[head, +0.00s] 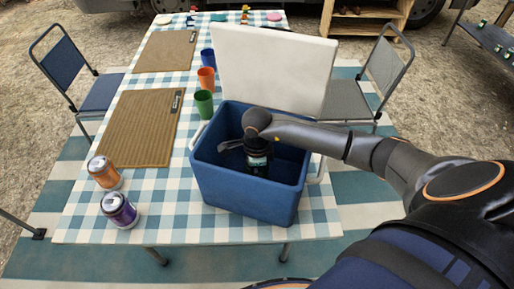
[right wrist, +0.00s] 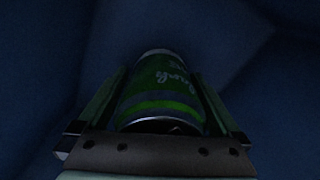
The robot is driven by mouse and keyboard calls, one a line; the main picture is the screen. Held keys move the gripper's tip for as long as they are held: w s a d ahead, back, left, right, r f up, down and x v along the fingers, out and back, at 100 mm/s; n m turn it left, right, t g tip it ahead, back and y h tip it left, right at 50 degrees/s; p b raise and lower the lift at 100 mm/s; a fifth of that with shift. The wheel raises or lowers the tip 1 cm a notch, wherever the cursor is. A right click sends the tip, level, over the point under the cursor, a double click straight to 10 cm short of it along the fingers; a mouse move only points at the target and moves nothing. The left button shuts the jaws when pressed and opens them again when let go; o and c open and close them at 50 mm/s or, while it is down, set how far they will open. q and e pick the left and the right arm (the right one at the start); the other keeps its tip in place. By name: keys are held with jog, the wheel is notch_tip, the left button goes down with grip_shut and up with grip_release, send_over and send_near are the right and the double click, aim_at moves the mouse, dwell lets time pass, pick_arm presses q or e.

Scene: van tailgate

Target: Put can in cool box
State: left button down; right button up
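A green can (right wrist: 160,92) is between the fingers of my right gripper (right wrist: 160,88) in the right wrist view; the fingers lie close along both its sides. My right gripper (head: 257,158) is down inside the blue cool box (head: 238,196) in the head view, and the can is mostly hidden there. The cool box stands open, its white lid (head: 275,68) raised at the back. Whether the can touches the box floor is too dark to tell. My left gripper is not in view.
An orange can (head: 105,172) and a purple can (head: 119,210) stand on the checked table's left front corner. Green (head: 204,104), orange (head: 206,79) and blue cups stand left of the lid. Brown mats (head: 130,128) lie at left. Chairs stand on both sides.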

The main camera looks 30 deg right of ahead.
notch_tip(320, 180, up, 12)
jog(key=shift+r, duration=0.2)
dwell(0.4)
